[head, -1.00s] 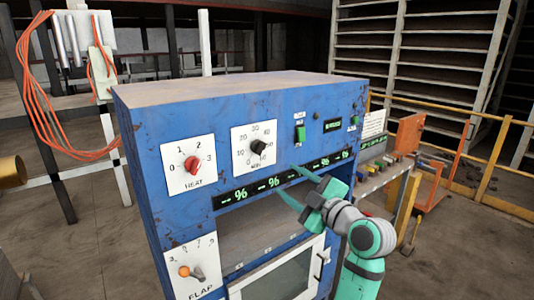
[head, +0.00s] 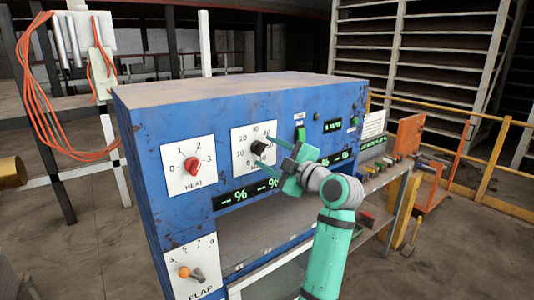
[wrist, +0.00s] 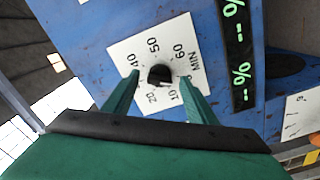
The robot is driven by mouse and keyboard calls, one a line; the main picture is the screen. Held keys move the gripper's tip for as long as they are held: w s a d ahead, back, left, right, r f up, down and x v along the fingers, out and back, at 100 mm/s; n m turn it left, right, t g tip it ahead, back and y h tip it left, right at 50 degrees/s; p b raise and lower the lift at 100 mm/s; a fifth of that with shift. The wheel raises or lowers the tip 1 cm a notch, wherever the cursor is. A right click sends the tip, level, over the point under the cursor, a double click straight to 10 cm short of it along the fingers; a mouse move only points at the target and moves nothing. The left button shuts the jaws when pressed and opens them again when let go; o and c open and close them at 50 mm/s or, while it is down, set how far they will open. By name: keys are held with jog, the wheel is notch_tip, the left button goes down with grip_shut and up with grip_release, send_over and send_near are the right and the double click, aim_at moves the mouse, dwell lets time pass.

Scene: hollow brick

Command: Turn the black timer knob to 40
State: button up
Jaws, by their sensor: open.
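The black timer knob (head: 258,147) sits on a white dial plate (head: 240,134) marked in tens up to 60 with "MIN", on the blue panel's front. In the wrist view the knob (wrist: 160,76) is between and just beyond the fingertips, with the dial plate (wrist: 150,50) around it. My gripper (head: 268,155) is open, its green fingers on either side of the knob; I cannot tell whether either touches it. In the wrist view my gripper (wrist: 163,80) hides part of the plate's lower side. The knob's exact pointer reading is unclear.
A red heat knob (head: 192,164) is left of the timer dial, and an orange flap knob (head: 184,272) is lower left. A green switch (head: 300,133) is to the right, close to my gripper. Green percent displays (head: 240,195) lie below the dial.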

jog(key=shift+w+a, duration=0.3)
jog(key=shift+w, duration=0.15)
jog(key=c, duration=1.1)
jog(key=shift+m, duration=0.3)
